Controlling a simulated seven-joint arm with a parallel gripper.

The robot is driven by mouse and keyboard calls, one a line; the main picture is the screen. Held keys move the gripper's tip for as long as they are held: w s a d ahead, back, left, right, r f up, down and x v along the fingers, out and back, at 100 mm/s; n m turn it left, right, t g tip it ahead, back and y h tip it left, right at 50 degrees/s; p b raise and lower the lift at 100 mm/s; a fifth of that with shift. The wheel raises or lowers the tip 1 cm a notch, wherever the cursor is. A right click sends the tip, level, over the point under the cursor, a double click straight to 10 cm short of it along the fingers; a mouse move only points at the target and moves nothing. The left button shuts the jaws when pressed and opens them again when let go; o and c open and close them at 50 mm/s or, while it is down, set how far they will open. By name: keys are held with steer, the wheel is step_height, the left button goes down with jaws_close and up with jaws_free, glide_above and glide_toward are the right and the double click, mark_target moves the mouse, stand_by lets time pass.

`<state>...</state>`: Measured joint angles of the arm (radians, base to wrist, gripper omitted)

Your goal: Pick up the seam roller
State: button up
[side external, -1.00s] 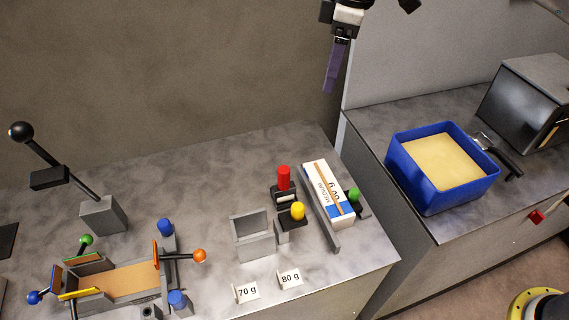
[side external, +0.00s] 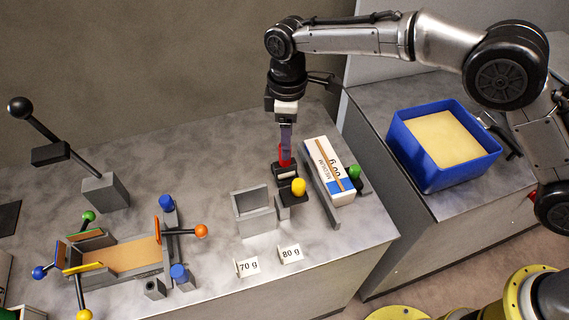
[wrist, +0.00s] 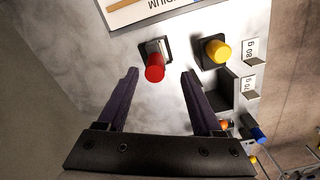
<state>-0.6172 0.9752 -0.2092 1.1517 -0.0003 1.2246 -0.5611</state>
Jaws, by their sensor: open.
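A red-handled tool (side external: 284,158), which appears to be the seam roller, stands upright in a dark holder (side external: 285,175) on the grey bench. It also shows in the wrist view (wrist: 154,68), with its red end towards the camera. In the wrist view my gripper (wrist: 160,73) is open, with the red handle at the gap between the fingertips, nearer the left finger.
A yellow-knobbed tool (side external: 299,187) stands close beside it. A ream (side external: 331,172) lies against a rail to the right, with a green knob (side external: 354,172) beyond. An empty grey holder (side external: 254,211) and cards marked 70 g (side external: 248,267) and 80 g (side external: 291,254) are nearby.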

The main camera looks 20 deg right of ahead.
mark_target(282, 169)
steer(key=shift+w+a+f, duration=0.1)
steer(key=shift+w+f, duration=0.1)
steer(key=shift+f, duration=1.15)
steer(key=shift+w+a+f, duration=0.1)
steer(key=shift+w+f, duration=0.1)
steer(key=shift+f, duration=1.1)
steer(key=shift+c, duration=0.2)
jaws_close()
